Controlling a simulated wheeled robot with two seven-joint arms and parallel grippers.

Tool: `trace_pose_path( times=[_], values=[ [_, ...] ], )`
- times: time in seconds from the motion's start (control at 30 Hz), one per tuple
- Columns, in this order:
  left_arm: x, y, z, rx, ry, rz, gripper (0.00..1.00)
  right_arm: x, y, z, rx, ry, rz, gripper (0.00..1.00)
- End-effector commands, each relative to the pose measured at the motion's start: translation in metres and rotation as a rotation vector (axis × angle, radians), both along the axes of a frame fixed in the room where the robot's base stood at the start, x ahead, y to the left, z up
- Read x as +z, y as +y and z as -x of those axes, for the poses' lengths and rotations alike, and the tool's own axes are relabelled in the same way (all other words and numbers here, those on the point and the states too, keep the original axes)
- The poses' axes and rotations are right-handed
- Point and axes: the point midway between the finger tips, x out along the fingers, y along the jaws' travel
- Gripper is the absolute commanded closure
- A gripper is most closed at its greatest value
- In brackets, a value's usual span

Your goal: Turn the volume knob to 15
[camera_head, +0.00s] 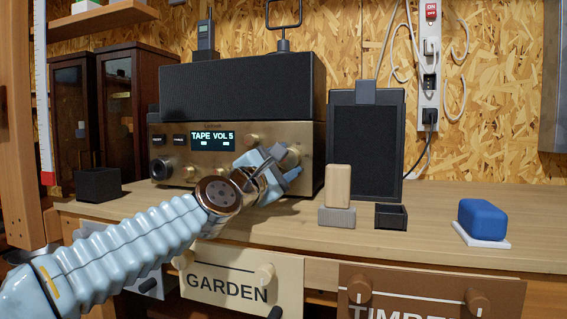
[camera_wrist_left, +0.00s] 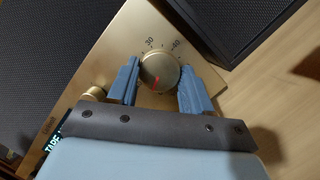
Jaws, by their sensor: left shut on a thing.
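The brass-faced amplifier (camera_head: 230,133) stands on the bench, and its lit display (camera_head: 213,140) reads "TAPE VOL 5". My left gripper (camera_head: 284,164) is at the right end of its front panel. In the left wrist view its two blue fingers (camera_wrist_left: 157,84) are on either side of the round gold volume knob (camera_wrist_left: 160,67), shut on it. A red mark on the knob points toward the gripper's base. The numbers 30 and 40 show on the panel beyond the knob; the lower scale numbers are hidden. My right gripper is not in view.
A black speaker (camera_head: 365,145) stands right of the amplifier. A dark box (camera_head: 98,185) stands left.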

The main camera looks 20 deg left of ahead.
Motion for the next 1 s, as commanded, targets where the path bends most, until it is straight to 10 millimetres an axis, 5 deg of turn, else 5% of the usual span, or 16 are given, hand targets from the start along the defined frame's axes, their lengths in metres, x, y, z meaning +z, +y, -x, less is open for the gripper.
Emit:
trace_pose_path(
  times=[0.37,1.0],
  values=[
    [0.004,0.0,0.0,-0.003,-0.008,-0.251,0.81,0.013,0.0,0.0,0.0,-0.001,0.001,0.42],
    [0.009,0.002,0.0,-0.002,-0.026,-0.815,0.81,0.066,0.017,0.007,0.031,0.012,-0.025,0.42]
  ],
)
